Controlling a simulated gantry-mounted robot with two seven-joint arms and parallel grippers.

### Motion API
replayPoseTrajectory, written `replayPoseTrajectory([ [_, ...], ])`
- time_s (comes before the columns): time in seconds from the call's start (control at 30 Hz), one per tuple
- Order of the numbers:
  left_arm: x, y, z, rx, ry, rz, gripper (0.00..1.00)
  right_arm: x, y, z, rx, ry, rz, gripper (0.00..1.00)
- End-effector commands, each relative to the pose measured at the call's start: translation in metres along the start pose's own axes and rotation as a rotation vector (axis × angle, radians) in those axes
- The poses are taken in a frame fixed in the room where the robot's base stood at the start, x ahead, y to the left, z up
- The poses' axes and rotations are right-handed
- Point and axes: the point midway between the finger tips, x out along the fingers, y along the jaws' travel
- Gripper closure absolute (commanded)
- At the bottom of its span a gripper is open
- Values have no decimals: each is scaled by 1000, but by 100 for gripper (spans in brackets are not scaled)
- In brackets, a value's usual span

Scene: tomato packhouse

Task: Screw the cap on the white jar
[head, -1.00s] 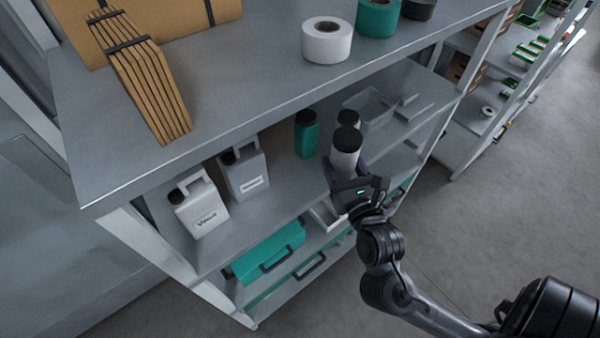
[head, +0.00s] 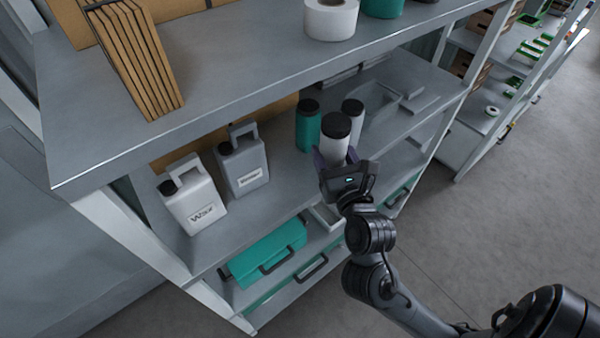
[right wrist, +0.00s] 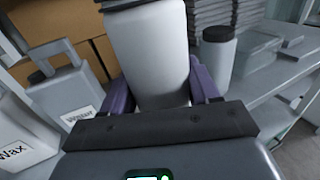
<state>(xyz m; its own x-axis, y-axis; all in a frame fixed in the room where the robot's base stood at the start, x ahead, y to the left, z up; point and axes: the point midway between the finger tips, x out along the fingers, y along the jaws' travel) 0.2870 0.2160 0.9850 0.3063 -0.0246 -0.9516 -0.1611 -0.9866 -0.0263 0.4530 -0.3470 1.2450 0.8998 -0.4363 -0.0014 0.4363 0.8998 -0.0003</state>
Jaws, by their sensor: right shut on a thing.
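A white jar (head: 335,147) with a black cap (head: 337,124) on top stands upright in my right gripper (head: 336,160), at the middle shelf. In the right wrist view the purple fingers (right wrist: 163,92) are shut on either side of the white jar (right wrist: 150,50). The black cap (right wrist: 122,4) is cut off by the top edge there, and I cannot tell how tightly it sits. The jar's base is hidden by the gripper, so I cannot tell whether it touches the shelf. My left gripper is not in view.
A teal jar (head: 308,128) and a second white, black-capped jar (head: 352,112) stand close behind. Two jugs, Wax (head: 195,203) and Water (head: 243,167), are to the left. A clear tray (head: 382,100) is to the right. The upper shelf (head: 240,75) overhangs behind.

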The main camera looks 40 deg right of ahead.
Motion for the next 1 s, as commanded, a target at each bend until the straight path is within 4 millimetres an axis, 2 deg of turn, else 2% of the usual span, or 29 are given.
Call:
replayPoseTrajectory([
  [0.03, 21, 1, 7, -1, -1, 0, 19, 4, 2, -12, 9, -4, -2, 100],
  [0.1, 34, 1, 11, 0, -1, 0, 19, 7, 6, -14, 9, -5, 0, 100],
  [0.5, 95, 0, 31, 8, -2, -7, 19, 30, 25, -29, 9, -4, 7, 100],
  [0.8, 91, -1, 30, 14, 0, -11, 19, 61, 48, -45, -3, -1, 6, 100],
  [1.0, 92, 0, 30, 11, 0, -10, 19, 67, 53, -50, -1, -2, 7, 100],
])
